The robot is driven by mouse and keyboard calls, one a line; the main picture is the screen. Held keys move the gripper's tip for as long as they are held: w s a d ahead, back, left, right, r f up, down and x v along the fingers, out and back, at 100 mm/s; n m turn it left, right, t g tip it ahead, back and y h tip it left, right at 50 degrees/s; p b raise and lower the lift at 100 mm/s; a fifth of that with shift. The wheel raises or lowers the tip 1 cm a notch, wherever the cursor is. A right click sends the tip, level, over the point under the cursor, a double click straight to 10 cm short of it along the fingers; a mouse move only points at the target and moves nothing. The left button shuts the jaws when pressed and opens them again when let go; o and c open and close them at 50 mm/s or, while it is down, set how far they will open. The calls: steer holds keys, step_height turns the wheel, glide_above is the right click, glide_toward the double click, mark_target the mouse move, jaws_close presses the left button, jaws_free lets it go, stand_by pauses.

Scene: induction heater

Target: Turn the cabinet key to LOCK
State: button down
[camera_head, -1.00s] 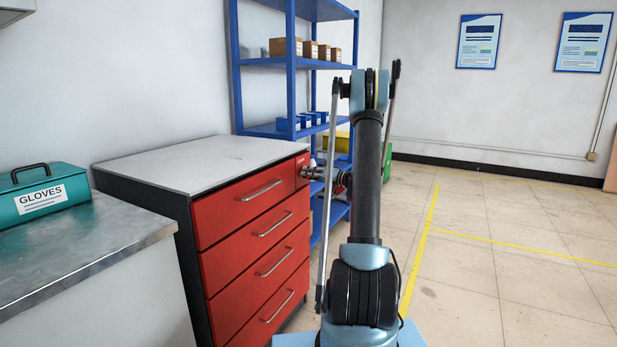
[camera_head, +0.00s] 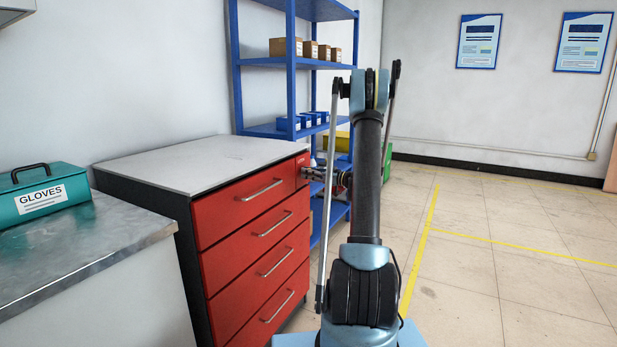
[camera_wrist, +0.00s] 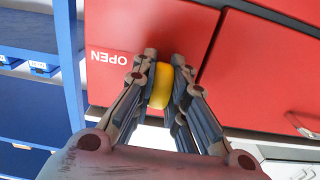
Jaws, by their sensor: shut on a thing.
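The red drawer cabinet (camera_head: 232,222) stands left of my arm in the head view. Its small key panel (camera_head: 301,160) is at the upper right corner of the front. In the wrist view a yellow key (camera_wrist: 161,84) sits between the fingers of my gripper (camera_wrist: 163,64), which is shut on it. The white word OPEN (camera_wrist: 109,57) appears upside down on the red panel, left of the key. The fingers hide part of the key and the lock. No LOCK label is visible. In the head view my gripper (camera_head: 316,172) is at the panel, small and partly hidden.
A blue shelf rack (camera_head: 290,80) stands behind the cabinet, with boxes on it. A metal bench (camera_head: 85,245) with a teal GLOVES box (camera_head: 45,195) is at the left. The floor (camera_head: 500,260) to the right is clear.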

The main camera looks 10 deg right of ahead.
steer(key=shift+d+f, duration=0.1)
steer(key=shift+f, duration=0.05)
stand_by(0.3)
steer(key=c, duration=1.6)
jaws_free()
steer(key=v, duration=1.2)
